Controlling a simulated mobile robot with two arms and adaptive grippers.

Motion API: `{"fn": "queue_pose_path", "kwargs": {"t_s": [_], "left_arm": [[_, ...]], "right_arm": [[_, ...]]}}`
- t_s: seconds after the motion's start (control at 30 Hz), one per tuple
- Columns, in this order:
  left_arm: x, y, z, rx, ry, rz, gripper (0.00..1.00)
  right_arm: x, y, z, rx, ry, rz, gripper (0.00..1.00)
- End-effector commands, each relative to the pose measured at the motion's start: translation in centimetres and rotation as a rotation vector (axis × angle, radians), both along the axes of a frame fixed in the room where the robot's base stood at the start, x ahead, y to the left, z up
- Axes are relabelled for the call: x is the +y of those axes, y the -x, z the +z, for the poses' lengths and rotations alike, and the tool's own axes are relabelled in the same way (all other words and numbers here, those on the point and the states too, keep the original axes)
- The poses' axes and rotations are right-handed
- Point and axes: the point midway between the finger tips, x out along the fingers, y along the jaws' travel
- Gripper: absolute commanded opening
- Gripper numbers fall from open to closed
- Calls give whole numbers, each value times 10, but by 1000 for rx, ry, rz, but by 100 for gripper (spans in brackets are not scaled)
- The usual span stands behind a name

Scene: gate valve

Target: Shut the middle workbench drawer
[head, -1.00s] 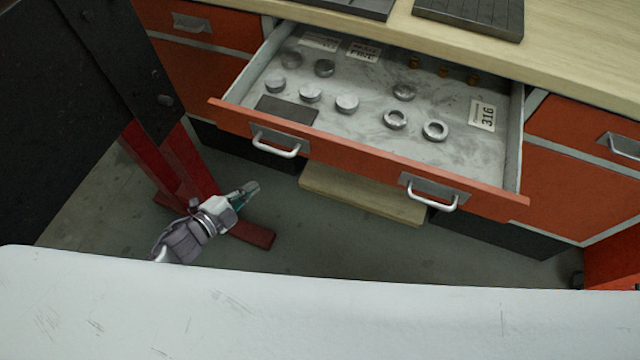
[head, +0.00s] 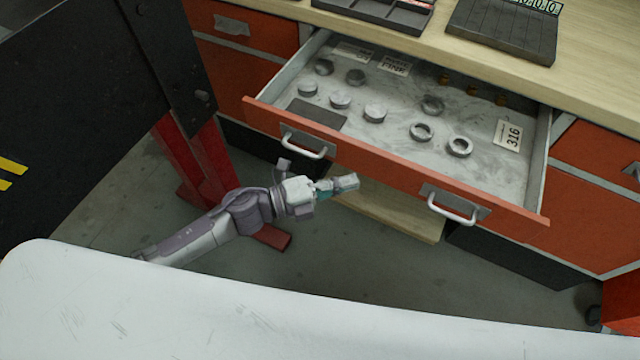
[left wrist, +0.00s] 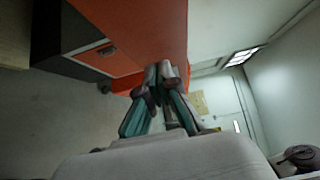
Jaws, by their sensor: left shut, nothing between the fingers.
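The middle workbench drawer (head: 390,160) stands open in the head view, pulled out from under the wooden top. Its orange front carries two pale handles, the left handle (head: 303,146) and the right handle (head: 452,209). Inside lie several metal discs and rings, a dark pad and paper labels. My left gripper (head: 350,182) is shut and empty, below and in front of the drawer front, between the two handles in the picture. In the left wrist view its closed fingers (left wrist: 164,72) point toward an orange surface. I cannot tell whether they touch it. My right gripper is not in view.
A wooden workbench top (head: 590,70) with dark trays lies behind the drawer. A black panel (head: 90,90) on a red stand (head: 205,165) is at the left. A low wooden board (head: 390,210) lies beneath the drawer. Grey floor is free in front.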

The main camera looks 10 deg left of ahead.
Motion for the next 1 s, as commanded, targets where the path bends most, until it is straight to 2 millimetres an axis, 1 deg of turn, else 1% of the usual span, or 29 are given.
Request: {"fn": "queue_pose_path", "kwargs": {"t_s": [0.03,0.2,0.37,0.77,0.87,1.0], "left_arm": [[-1,-12,2,-3,-1,5,0],[-7,-29,0,-2,-1,3,0],[-9,-36,0,0,-1,3,0],[-9,-37,-1,0,-1,4,0],[-10,-42,-1,-1,0,4,0],[-15,-56,-1,-3,0,5,0]], "right_arm": [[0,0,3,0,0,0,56],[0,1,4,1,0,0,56],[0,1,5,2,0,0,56],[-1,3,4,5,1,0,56],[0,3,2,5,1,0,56],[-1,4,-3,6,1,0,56]]}}
